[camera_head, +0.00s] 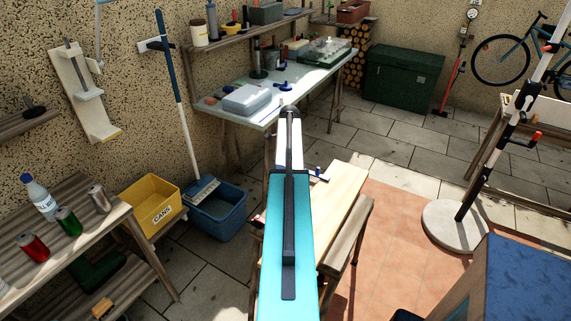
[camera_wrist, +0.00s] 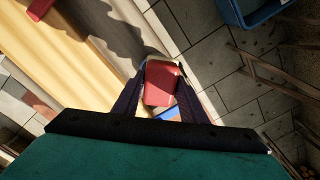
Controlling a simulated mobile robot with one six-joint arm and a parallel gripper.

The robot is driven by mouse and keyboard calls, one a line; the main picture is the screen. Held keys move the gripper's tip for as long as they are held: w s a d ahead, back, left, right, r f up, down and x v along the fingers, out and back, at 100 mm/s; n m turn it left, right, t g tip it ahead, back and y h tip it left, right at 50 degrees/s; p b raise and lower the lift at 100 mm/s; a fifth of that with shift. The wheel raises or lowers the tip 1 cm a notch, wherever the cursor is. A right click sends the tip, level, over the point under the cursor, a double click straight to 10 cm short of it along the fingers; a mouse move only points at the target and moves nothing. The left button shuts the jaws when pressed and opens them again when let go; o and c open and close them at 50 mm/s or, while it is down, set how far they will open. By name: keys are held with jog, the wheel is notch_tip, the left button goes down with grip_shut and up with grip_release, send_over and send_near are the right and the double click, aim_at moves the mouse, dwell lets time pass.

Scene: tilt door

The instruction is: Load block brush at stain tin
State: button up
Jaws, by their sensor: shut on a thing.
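In the wrist view my gripper (camera_wrist: 163,78) is shut on a red block-shaped thing with a pale edge, which looks like the block brush (camera_wrist: 160,88). The fingers stand on either side of it. A small blue and white patch shows just below it; I cannot tell what it is. The held thing is over or beside a pale wooden board (camera_wrist: 80,50). In the head view this board (camera_head: 343,200) lies on a trestle stand, partly behind my teal arm. My gripper is hidden there. I cannot pick out the stain tin with certainty.
A workbench (camera_head: 300,75) with tools stands at the back wall. A round-based stand (camera_head: 455,226) is at right. The tiled floor between is clear.

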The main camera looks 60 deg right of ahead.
jog(key=shift+s+d+r+p, duration=0.2)
jog(key=shift+s+r+p, duration=0.4)
jog(key=shift+p, duration=0.45)
jog(key=shift+s+f, duration=0.1)
jog(key=shift+s, duration=0.05)
jog(key=shift+f, duration=0.1)
jog(key=shift+f+b, duration=1.25)
jog(key=shift+f, duration=1.7)
jog(key=shift+f+b, duration=0.3)
jog(key=shift+f, duration=0.25)
dwell(0.5)
jog(key=shift+r+p, duration=1.5)
jog(key=shift+r, duration=2.05)
